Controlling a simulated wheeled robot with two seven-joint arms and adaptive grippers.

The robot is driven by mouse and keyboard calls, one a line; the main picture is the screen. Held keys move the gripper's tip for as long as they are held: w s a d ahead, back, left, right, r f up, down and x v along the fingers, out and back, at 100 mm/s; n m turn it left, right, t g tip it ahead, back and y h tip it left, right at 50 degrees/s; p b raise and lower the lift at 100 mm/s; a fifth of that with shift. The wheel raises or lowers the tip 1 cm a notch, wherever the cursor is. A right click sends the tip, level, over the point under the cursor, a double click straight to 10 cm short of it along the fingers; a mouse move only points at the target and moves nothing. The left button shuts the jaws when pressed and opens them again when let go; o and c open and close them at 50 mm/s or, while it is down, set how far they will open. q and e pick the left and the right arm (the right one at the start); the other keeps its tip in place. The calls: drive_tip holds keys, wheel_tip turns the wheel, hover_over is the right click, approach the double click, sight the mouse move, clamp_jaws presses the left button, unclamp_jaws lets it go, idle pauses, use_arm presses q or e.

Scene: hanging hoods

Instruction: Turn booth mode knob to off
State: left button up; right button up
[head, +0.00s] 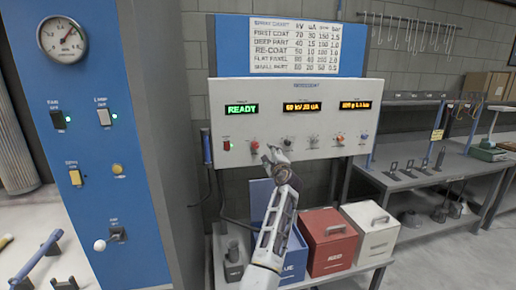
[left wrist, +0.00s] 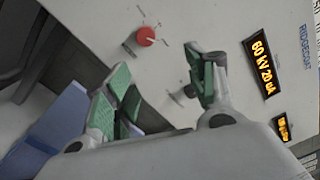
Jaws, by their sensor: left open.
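A light grey control panel (head: 290,93) carries a row of knobs under its displays; their labels are too small to read, so I cannot tell which is the booth mode knob. A red knob (head: 255,145) sits at the left, a dark knob (head: 287,142) right of it. My left gripper (head: 273,155) is in front of the panel near these two knobs. In the left wrist view its fingers (left wrist: 160,90) are open and empty. A red knob (left wrist: 145,36) with marks around it lies beyond the fingers; a grey knob (left wrist: 178,96) shows between them, partly hidden. My right gripper is out of view.
More knobs (head: 340,140) continue rightward, and a lit red switch (head: 227,146) is at the panel's left. Blue, red (head: 328,240) and white (head: 370,230) boxes stand below on a shelf. A blue cabinet (head: 95,130) with switches and a gauge is at left.

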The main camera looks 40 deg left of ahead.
use_arm(q)
drive_tip(key=shift+s+a+f+m+g+y, duration=0.1)
drive_tip(key=shift+s+a+m+g, duration=0.15)
drive_tip(key=shift+m, duration=0.5)
drive_tip(key=shift+s+a+f+m+g+y, duration=0.1)
drive_tip(key=shift+s+a+m+g, duration=0.1)
drive_tip(key=shift+m, duration=0.6)
drive_tip(key=shift+s+a+f+m+g+y, duration=0.15)
drive_tip(key=shift+s+m, duration=0.1)
drive_tip(key=shift+m, duration=0.5)
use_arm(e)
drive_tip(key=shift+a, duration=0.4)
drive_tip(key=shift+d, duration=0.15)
use_arm(q)
drive_tip(key=shift+w+a+r, duration=0.1)
drive_tip(key=shift+w, duration=0.05)
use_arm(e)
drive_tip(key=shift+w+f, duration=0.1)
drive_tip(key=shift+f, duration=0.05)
